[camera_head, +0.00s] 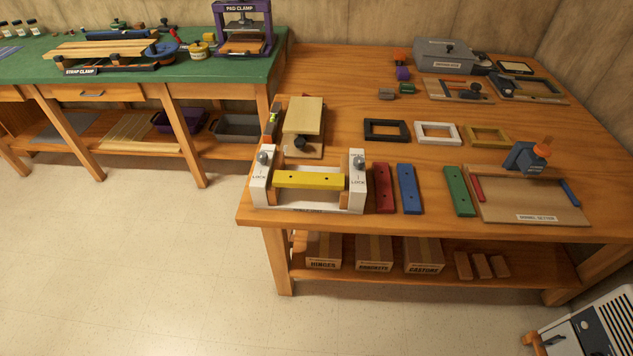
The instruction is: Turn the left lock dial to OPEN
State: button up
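A white fixture (259,196) stands at the front left corner of the wooden bench, with a yellow bar (308,180) lying across between its two upright ends. The left lock dial (262,158) is a grey round knob at the top of the left white end, above a label reading LOCK. A matching right lock dial (358,160) sits on the right white end, also above a LOCK label. The dial settings are too small to read. My gripper is not in view.
Red (384,187), blue (408,188) and green (458,190) bars lie right of the fixture. A wooden block device (303,115) stands close behind it. Open floor (150,260) lies in front and left. A white slotted appliance (605,330) stands at lower right.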

aim_at(262, 157)
jog(key=i+j+u, duration=0.25)
jog(key=i+j, duration=0.15)
jog(key=i+j+u, duration=0.55)
jog(key=i, duration=0.3)
jog(key=i+j+u, duration=0.25)
jog(key=i, duration=0.25)
